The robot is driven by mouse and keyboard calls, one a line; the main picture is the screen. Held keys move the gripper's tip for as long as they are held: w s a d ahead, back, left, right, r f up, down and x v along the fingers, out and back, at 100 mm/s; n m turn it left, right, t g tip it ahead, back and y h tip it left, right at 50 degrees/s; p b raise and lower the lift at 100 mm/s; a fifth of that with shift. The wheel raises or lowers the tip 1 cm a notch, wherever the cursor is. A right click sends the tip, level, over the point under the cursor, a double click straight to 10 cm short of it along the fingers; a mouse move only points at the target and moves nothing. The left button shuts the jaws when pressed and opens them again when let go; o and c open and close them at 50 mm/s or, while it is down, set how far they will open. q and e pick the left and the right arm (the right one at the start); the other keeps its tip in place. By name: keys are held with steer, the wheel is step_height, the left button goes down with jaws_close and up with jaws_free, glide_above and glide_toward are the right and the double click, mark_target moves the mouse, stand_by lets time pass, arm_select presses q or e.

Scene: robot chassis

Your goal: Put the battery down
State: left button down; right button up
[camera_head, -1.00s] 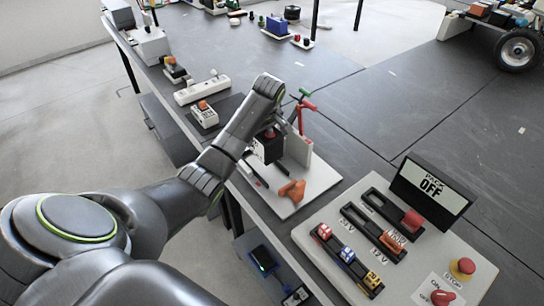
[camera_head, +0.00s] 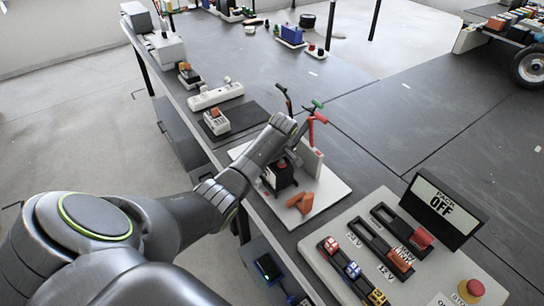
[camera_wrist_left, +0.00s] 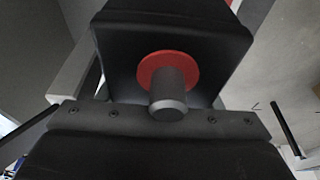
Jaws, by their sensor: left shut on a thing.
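The battery (camera_head: 279,180) is a black block with a red terminal ring, seen in the head view above or on a white base plate (camera_head: 328,198). In the left wrist view the black battery (camera_wrist_left: 215,50) fills the top, with a grey post in its red ring. My left gripper (camera_head: 284,158) is shut on the battery from above; its fingers are mostly hidden by my arm. I cannot tell whether the battery's underside touches the plate. An orange handle-like piece (camera_head: 299,202) lies just in front of the battery, and a pale upright block (camera_head: 310,158) stands behind it.
Red and green-tipped levers (camera_head: 315,118) rise behind the plate. A panel with sliders (camera_head: 385,250) and a "PACK OFF" display (camera_head: 443,205) stands at right. A dark mat (camera_head: 245,122) and a white power strip (camera_head: 215,95) lie farther back.

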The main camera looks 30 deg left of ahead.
arm_select(q)
steer(key=shift+w+f, duration=0.2)
steer(key=c, duration=0.7)
jaws_free()
steer(key=shift+s+f, duration=0.2)
steer(key=shift+f, duration=0.05)
steer(key=shift+d+r, duration=0.1)
steer(key=shift+s, duration=0.1)
steer(key=shift+r, duration=0.1)
steer(key=v, duration=1.2)
